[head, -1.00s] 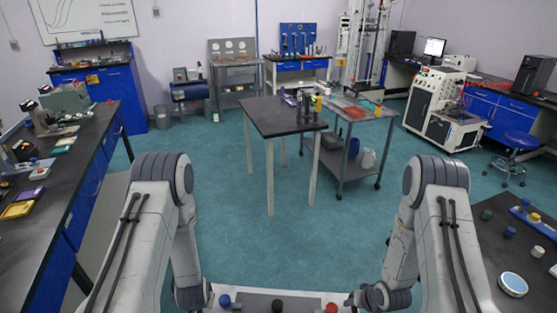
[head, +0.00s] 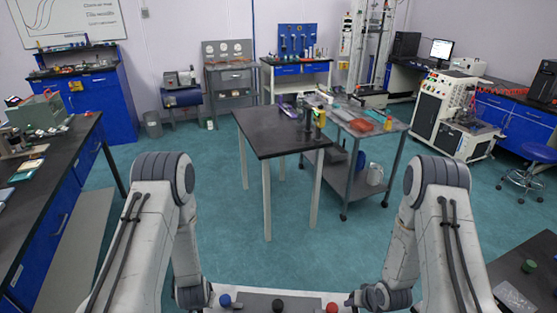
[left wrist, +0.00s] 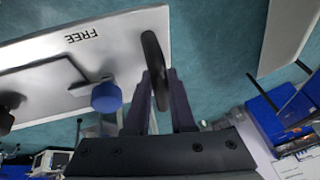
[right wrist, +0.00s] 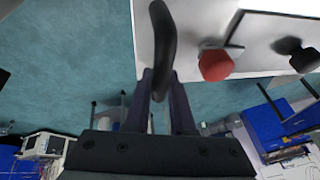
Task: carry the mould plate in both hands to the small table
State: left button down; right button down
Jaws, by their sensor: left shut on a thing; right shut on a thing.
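The mould plate (head: 302,299) is a pale plate at the bottom edge of the head view, with blue, black and red knobs; its near part is cut off. In the left wrist view the plate (left wrist: 35,55) shows the word FREE. My left gripper (left wrist: 158,88) is shut on a dark handle at one end of the plate. My right gripper (right wrist: 160,88) is shut on a dark handle at the other end, near the red knob (right wrist: 216,65). The small table (head: 270,140), black-topped with pale legs, stands ahead, apart from the plate.
Several small items, including a dark upright one (head: 307,118), stand at the small table's far right. A grey trolley (head: 345,165) stands close on its right. A long bench (head: 60,165) runs along the left. The floor (head: 225,235) before the table is clear.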

aim_at(261, 131)
jog(key=i, duration=2.5)
jog(key=u, duration=0.05)
